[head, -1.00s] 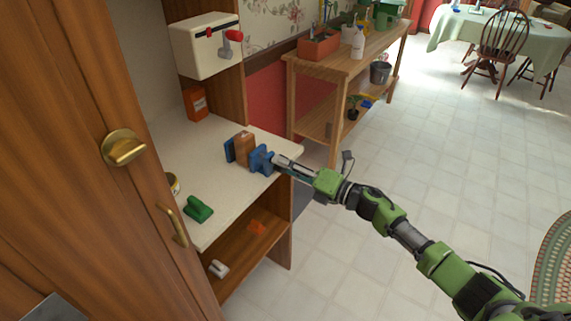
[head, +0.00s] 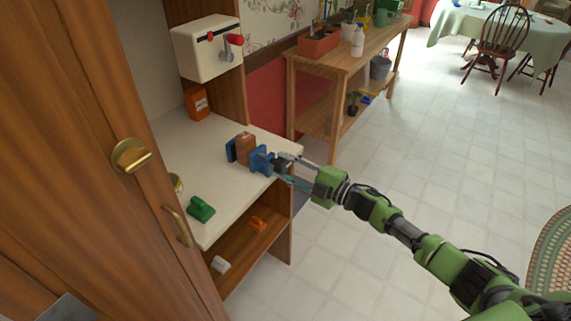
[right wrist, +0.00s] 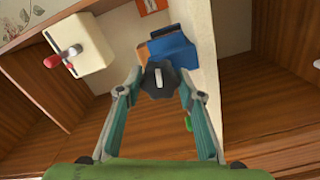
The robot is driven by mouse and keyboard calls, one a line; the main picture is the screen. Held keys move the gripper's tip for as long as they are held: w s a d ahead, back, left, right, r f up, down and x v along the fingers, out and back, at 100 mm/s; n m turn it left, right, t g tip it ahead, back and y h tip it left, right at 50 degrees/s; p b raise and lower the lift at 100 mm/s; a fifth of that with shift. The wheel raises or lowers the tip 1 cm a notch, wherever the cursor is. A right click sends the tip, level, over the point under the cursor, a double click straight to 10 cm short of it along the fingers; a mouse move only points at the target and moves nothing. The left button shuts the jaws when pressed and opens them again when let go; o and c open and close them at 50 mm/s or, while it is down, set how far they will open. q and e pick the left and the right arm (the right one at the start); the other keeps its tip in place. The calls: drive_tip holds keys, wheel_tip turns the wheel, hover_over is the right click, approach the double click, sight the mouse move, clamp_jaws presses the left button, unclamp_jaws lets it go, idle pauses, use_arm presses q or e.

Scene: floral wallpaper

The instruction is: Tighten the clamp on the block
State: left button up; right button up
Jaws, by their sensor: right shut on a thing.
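The blue clamp (head: 261,161) sits on the cream counter top near its front right edge, with the brown wooden block (head: 246,149) between its blue jaws. In the right wrist view the clamp body (right wrist: 175,48) is ahead of the fingers, and its dark lobed knob (right wrist: 158,80) lies between the fingertips. A sliver of the block (right wrist: 142,53) shows beside the clamp. My right gripper (head: 284,169) reaches in from the right and is shut on the knob.
A green object (head: 201,209) and an orange box (head: 197,103) stand on the counter (head: 222,185). A white box with a red-knobbed lever (head: 205,50) hangs above. A wooden cabinet door (head: 80,150) is at left. Open floor lies right of the counter.

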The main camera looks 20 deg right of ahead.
drive_tip(key=m+p, duration=0.1)
drive_tip(key=m, duration=0.5)
drive_tip(key=shift+m+p, duration=0.3)
drive_tip(key=m, duration=0.4)
drive_tip(key=shift+m+p, duration=0.4)
drive_tip(key=shift+f, duration=0.1)
drive_tip(key=o, duration=1.1)
drive_tip(key=shift+s+d, duration=0.15)
drive_tip(key=v, duration=1.1)
drive_tip(key=shift+s+d, duration=0.2)
drive_tip(key=shift+s, duration=0.05)
